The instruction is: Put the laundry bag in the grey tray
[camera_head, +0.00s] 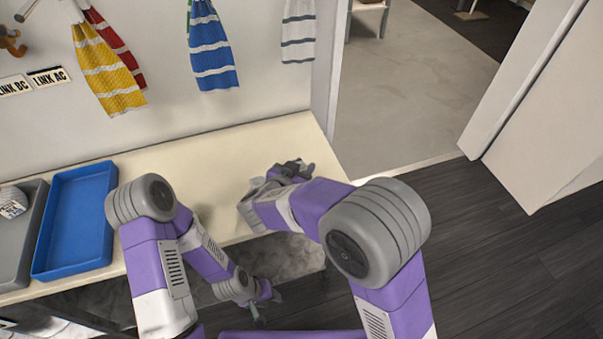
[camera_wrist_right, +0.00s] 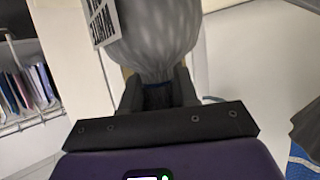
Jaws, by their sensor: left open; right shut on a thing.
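The laundry bag (camera_wrist_right: 155,35) is grey and gathered, with a printed white tag. In the right wrist view my right gripper (camera_wrist_right: 157,95) is shut on its narrowed neck. In the head view my right arm reaches over the right part of the cream counter, and the arm partly hides the gripper and the bag. The grey tray (camera_head: 28,240) stands at the left end of the counter, cut off by the picture edge, well away from my right gripper. My left gripper (camera_head: 262,303) is open and empty, low in front of the counter.
A blue tray (camera_head: 75,222) stands right of the grey tray. A whitish bundle with print (camera_head: 12,202) lies in the grey tray. Striped cloths, yellow (camera_head: 103,70), red and blue (camera_head: 211,55), hang on the wall above. The counter (camera_head: 205,160) is bare between the blue tray and my right arm.

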